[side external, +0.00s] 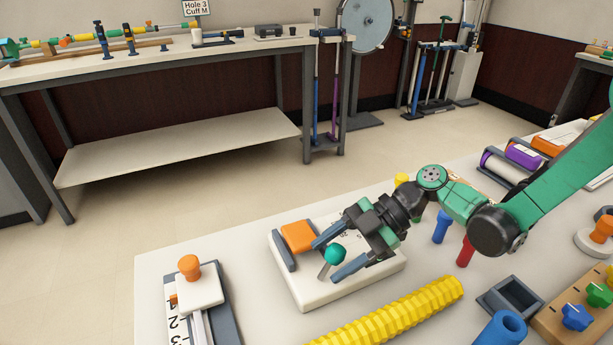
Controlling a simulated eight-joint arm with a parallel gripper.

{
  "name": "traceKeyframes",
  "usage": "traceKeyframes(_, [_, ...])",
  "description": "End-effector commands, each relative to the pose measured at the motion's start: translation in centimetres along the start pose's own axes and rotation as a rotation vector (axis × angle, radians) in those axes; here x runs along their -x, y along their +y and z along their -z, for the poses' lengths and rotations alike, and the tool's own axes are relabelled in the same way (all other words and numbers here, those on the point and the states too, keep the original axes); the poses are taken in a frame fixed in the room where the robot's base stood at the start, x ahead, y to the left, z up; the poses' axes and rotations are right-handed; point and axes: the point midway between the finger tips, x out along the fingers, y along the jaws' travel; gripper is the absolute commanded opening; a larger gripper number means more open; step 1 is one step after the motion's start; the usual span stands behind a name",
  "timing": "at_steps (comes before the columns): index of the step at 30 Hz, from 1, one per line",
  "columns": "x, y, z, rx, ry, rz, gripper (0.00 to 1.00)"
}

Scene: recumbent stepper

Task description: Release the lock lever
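A lever with a teal ball knob (335,252) and a thin grey stem stands tilted on a white base plate (312,292); it appears to be the lock lever. An orange block (297,236) with a dark grey bar beside it sits at the plate's far left part. My gripper (325,259) is open, reaching in from the right. Its two blue-grey fingers point left, one on each side of the knob in this view. I cannot tell whether either finger touches the knob or stem. My gripper's body hides the plate's right part.
A slider with an orange knob (190,267) stands at the left. A yellow ribbed roller (388,310) lies in front of the plate. Blue (441,226) and red (466,250) pegs stand to the right, near my arm. Clear tabletop shows between slider and plate.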

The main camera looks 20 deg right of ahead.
Motion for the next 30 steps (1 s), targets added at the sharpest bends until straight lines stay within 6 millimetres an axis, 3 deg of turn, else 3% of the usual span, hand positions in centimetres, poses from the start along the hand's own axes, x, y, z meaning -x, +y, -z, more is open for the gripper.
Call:
traceKeyframes(10, [0.2, 0.0, 0.0, -0.001, 0.0, -0.001, 0.7])
traceKeyframes(21, [5.0, 0.1, 0.0, -0.003, -0.001, -0.003, 0.7])
traceKeyframes(30, [5.6, 0.0, 0.0, 0.0, 0.001, 0.0, 0.7])
